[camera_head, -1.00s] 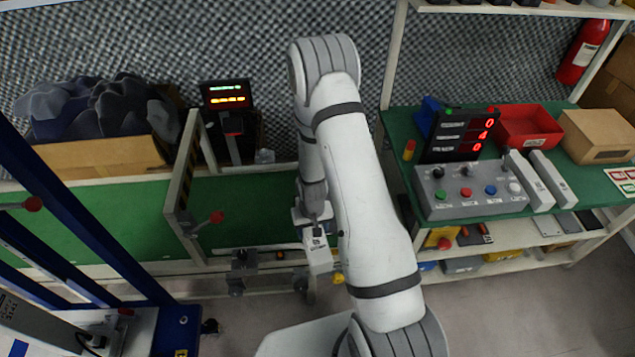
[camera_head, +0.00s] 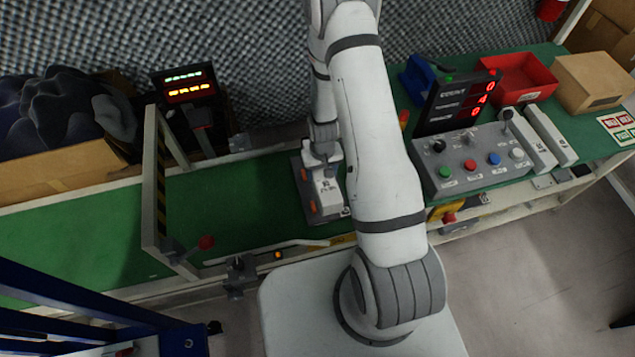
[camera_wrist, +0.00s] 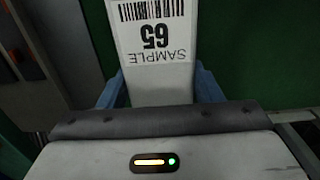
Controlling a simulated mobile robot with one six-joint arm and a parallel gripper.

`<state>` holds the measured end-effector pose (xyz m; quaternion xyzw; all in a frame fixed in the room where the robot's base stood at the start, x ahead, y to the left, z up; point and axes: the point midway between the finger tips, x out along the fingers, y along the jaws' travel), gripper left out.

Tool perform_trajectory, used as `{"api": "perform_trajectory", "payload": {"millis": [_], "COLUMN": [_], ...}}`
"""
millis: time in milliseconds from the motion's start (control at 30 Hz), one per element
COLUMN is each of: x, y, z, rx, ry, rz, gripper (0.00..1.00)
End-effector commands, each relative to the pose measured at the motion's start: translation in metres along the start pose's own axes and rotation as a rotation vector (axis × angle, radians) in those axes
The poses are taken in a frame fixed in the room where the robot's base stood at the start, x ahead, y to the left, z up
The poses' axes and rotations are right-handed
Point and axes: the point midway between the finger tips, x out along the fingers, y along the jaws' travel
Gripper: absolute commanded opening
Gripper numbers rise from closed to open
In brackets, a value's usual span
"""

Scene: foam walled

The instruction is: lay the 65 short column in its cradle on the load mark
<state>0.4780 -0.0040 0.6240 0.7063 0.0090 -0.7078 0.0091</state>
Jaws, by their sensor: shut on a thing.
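The 65 short column (camera_wrist: 150,40) is a white bar with a barcode and "SAMPLE 65" label, upside down in the wrist view. My gripper (camera_wrist: 160,88) is shut on it, with a blue finger at each side. In the head view my gripper (camera_head: 326,188) is over the green bench, partly behind my arm. A dark grey plate with orange spots (camera_head: 304,187) shows beside it; I cannot tell if they touch. I cannot make out the cradle or the load mark for certain.
A hazard-striped frame with a red-knobbed lever (camera_head: 205,243) stands to the left. A button console (camera_head: 470,163), two white blocks (camera_head: 550,138), a red bin (camera_head: 520,78) and a cardboard box (camera_head: 595,80) are at right. Green bench (camera_head: 235,205) is clear left of my gripper.

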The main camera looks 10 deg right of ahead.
Motion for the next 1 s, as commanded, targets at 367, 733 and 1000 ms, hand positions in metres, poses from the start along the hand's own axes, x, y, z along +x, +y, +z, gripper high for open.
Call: {"api": "perform_trajectory", "payload": {"millis": [367,733,1000], "x": [0.003,0.011,0.008], "y": [0.007,0.009,0.009], "z": [-0.005,-0.029,-0.04], "rx": [0.018,0.021,0.022], "ry": [0.005,0.008,0.008], "rz": [0.0,0.0,0.0], "gripper": [0.07,0.07,0.07]}}
